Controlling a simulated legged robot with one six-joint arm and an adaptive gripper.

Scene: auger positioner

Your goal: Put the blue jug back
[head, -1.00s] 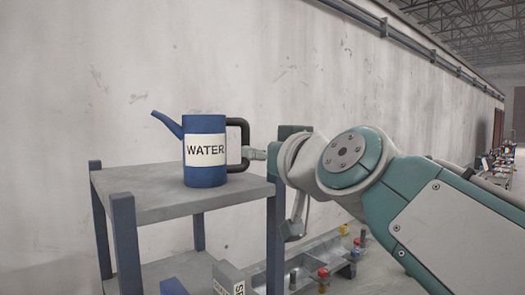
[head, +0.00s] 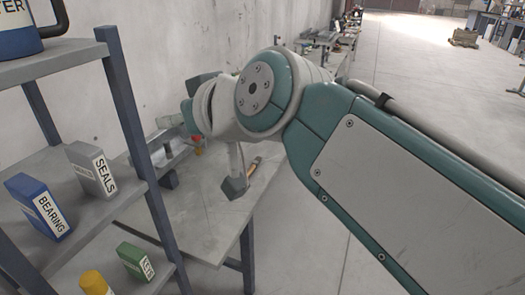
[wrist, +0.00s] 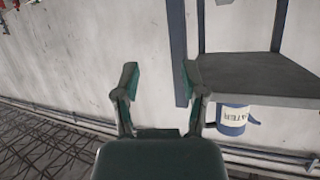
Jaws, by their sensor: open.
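The blue jug (head: 18,38) stands on the top shelf of the rack (head: 70,62), cut off by the upper left edge of the head view. Its white label and part of its black handle show. In the wrist view the jug (wrist: 232,122) appears upside down at the shelf, right of my gripper (wrist: 160,76). My gripper is open with nothing between its fingers and is apart from the jug. In the head view the fingers are mostly hidden behind my wrist.
A blue bearing box (head: 40,207), a grey seals box (head: 92,170), a green box (head: 135,262) and a yellow item (head: 95,283) sit on lower shelves. A workbench (head: 200,225) stands beside the rack. Open floor (head: 430,95) lies to the right.

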